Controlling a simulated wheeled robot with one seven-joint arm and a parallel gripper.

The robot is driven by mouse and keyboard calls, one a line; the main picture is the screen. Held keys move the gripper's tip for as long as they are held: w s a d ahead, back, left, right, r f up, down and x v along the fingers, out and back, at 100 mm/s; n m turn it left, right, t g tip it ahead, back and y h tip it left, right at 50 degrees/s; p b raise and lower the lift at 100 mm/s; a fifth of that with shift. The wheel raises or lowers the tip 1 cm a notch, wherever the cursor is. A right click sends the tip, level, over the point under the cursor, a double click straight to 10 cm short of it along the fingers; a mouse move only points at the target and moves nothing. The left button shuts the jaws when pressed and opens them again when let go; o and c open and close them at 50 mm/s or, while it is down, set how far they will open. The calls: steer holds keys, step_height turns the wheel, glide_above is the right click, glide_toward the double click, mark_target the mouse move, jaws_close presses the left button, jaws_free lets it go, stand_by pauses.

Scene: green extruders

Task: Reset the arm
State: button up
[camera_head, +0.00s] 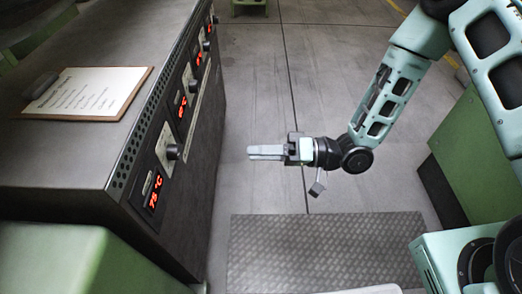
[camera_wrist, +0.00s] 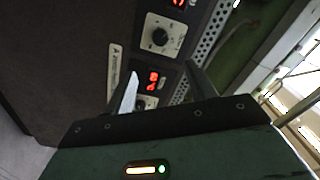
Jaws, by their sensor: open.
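My gripper (camera_head: 262,152) is in the middle of the head view, over the floor and pointing left at the front panel of the dark extruder cabinet (camera_head: 205,135). A gap shows between its fingertips and the panel. In the wrist view my gripper (camera_wrist: 160,88) has its two fingers apart with nothing held between them. Behind them is the panel with a black knob (camera_wrist: 160,37) and red displays (camera_wrist: 153,78). My arm reaches in from the upper right, bent at the elbow.
A clipboard (camera_head: 88,93) lies on top of the cabinet. The panel carries several knobs (camera_head: 172,152) and red displays, one reading 75 °C (camera_head: 154,192). A textured floor plate (camera_head: 320,250) lies below. A green machine (camera_head: 462,160) stands at the right. Open floor lies between.

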stand_by(0.4)
steer(key=d+r+n+t+h, duration=0.25)
steer(key=d+r+h, duration=0.25)
steer(key=h, duration=0.8)
steer(key=s+d+r+g+h, duration=0.2)
steer(key=s+d+r, duration=0.15)
steer(key=s, duration=0.45)
steer(key=s+d+r+g+h, duration=0.2)
steer(key=s+r, duration=0.3)
steer(key=s, duration=0.3)
step_height(320, 180, up, 25)
steer(key=p, duration=2.4)
steer(key=shift+w+d+f+p, duration=0.15)
steer(key=shift+w+d+p, duration=0.1)
steer(key=shift+p, duration=0.1)
steer(key=shift+c, duration=0.2)
